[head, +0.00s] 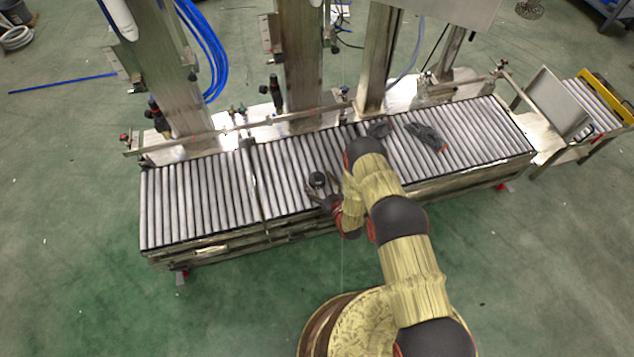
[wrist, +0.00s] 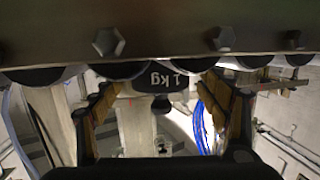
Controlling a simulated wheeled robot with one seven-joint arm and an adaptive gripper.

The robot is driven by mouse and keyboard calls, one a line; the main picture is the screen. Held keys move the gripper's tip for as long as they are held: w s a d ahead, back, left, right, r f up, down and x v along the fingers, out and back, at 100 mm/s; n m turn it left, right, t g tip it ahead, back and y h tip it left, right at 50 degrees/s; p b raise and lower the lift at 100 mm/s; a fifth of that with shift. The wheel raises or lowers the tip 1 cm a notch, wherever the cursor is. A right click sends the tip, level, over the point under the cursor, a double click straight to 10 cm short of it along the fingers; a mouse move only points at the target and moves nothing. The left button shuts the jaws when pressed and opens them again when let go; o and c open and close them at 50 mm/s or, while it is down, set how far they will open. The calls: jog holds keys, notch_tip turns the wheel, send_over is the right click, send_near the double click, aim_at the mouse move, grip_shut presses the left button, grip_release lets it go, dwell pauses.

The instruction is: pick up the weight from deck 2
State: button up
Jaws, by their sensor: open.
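A small black weight (head: 317,180) sits on the grey roller conveyor (head: 195,200), near its front edge. In the wrist view the weight (wrist: 162,78) shows an upside-down "1 kg" marking and a small knob. My gripper (head: 326,197) is at the front edge, close to the weight. In the wrist view my gripper (wrist: 160,98) is open, with one finger on each side of the weight and visible gaps between. The weight's far side is hidden. No deck number is readable.
A steel rail with bolts (wrist: 165,35) crosses the top of the wrist view, close to the fingers. Dark gloves (head: 427,136) lie on the rollers to the right. Steel columns (head: 303,70) stand behind the conveyor. The left rollers are clear.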

jog(key=shift+w+a+f, duration=0.1)
jog(key=shift+w+a, duration=0.2)
jog(key=shift+w, duration=0.25)
jog(key=shift+c, duration=0.3)
jog(key=c, duration=1.9)
grip_shut()
jog(key=shift+w, duration=0.1)
